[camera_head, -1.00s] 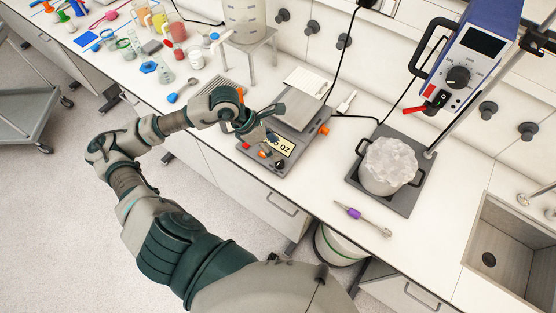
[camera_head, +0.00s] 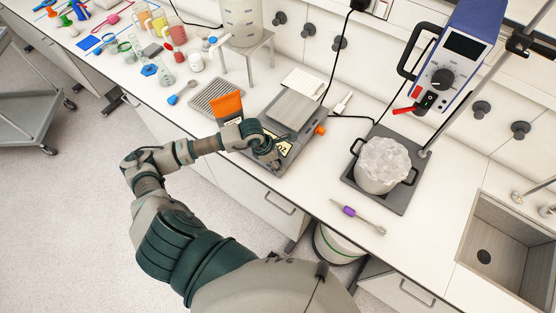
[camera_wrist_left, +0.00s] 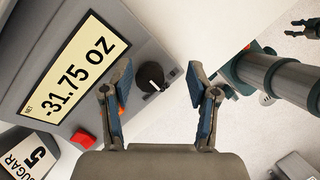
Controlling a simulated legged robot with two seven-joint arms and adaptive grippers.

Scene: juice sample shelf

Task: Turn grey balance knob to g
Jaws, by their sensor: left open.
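The grey balance (camera_head: 308,141) stands on the counter in the head view. In the left wrist view its yellow display (camera_wrist_left: 72,68) reads -31.75 oz. The black balance knob (camera_wrist_left: 152,78), with a white pointer mark, sits right of the display; my gripper hides it in the head view. My left gripper (camera_head: 270,157) is at the balance's front. In the left wrist view the left gripper (camera_wrist_left: 160,104) is open, its blue-padded fingers on either side below the knob, apart from it. A dark gripper-like shape (camera_wrist_left: 303,28), probably my right gripper, is at the upper right edge.
A red button (camera_wrist_left: 83,140) lies beside the left finger; an orange one is partly hidden behind it. An orange-topped sugar pack (camera_head: 228,108) stands left of the balance. A hot plate with a pot (camera_head: 383,166) is to the right. A purple-handled tool (camera_head: 350,212) lies in front.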

